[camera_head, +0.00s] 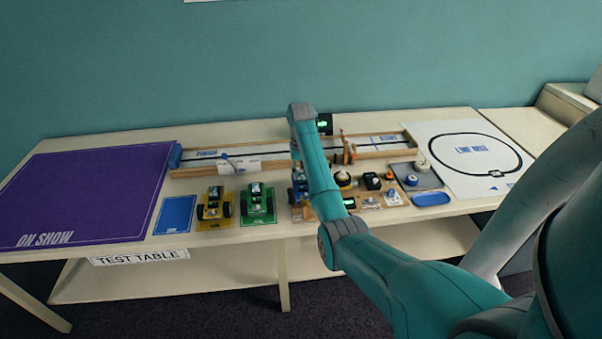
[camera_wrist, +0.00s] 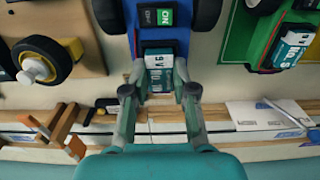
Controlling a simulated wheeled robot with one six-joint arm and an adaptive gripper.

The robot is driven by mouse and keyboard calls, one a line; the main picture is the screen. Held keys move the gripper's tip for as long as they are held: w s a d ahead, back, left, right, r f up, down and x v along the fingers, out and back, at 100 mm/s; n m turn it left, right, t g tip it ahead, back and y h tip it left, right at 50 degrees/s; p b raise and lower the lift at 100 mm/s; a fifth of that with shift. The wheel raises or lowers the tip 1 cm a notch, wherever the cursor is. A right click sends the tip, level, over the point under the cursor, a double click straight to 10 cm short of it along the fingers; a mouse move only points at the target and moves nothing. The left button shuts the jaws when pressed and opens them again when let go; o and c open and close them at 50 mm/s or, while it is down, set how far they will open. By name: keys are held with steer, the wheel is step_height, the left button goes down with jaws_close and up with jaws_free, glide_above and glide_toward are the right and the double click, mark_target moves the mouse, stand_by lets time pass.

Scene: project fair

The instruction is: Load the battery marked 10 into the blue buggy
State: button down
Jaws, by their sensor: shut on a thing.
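The blue buggy (camera_wrist: 159,46) is at the top middle of the wrist view, with dark wheels on both sides and an ON switch. In the head view it shows only partly (camera_head: 297,186), behind my arm. My gripper (camera_wrist: 158,74) is shut on a white and teal battery (camera_wrist: 159,80) at the buggy's near end. The battery's marking is too small to read surely. Whether it is seated in the buggy or just above it, I cannot tell. My gripper is hidden behind my arm in the head view.
The green buggy (camera_head: 258,204) stands left of the blue one and carries a similar battery (camera_wrist: 292,48). A yellow buggy (camera_head: 214,206) and a blue mat (camera_head: 174,215) are further left. A wooden track (camera_head: 240,150) runs behind. Loose parts stand right of the arm.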

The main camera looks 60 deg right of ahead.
stand_by(0.7)
steer(key=shift+c, duration=2.2)
jaws_free()
